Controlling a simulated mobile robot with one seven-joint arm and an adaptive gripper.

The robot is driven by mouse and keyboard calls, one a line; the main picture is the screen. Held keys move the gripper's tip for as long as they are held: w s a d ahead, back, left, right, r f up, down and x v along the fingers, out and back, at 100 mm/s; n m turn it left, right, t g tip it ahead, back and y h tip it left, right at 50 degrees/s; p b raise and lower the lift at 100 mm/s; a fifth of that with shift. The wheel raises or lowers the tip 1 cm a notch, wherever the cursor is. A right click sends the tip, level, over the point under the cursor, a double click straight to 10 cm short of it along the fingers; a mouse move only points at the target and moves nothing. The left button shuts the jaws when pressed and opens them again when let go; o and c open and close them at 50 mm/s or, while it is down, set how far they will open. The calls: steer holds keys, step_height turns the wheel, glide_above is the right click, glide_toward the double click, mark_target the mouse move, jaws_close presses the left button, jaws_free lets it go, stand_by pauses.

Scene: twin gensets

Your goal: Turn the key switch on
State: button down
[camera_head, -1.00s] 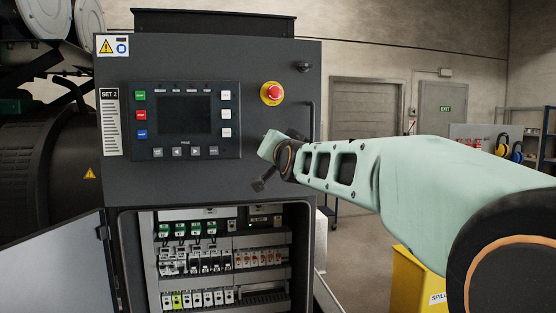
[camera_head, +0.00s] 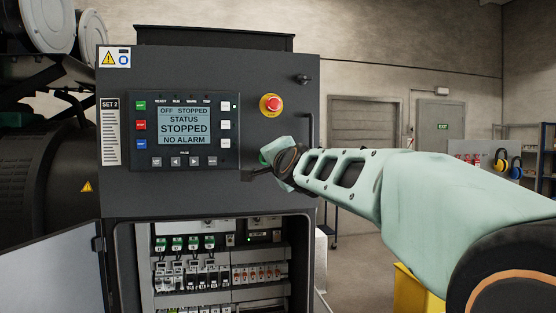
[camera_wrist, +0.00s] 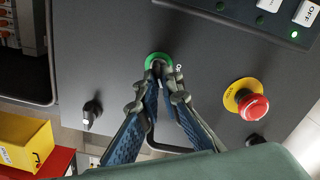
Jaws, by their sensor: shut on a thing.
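The key switch (camera_wrist: 160,60) with its green ring is on the dark control panel in the wrist view. My gripper (camera_wrist: 159,72) has its two fingers closed together at the key in the middle of the ring; the fingertips hide most of it, so I cannot tell its angle. In the head view my gripper (camera_head: 252,174) reaches the panel from the right, below the red emergency stop, and covers the key switch. The controller display (camera_head: 184,130) is lit and reads "OFF STOPPED", "STATUS STOPPED" and "NO ALARM".
The red emergency stop (camera_head: 270,105) with its yellow collar is close by; it also shows in the wrist view (camera_wrist: 252,106). A black selector knob (camera_wrist: 91,114) is left of my fingers. Below, the open cabinet (camera_head: 215,262) shows breakers, with its door (camera_head: 55,275) swung left.

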steer(key=shift+r, duration=0.1)
steer(key=c, duration=2.1)
jaws_free()
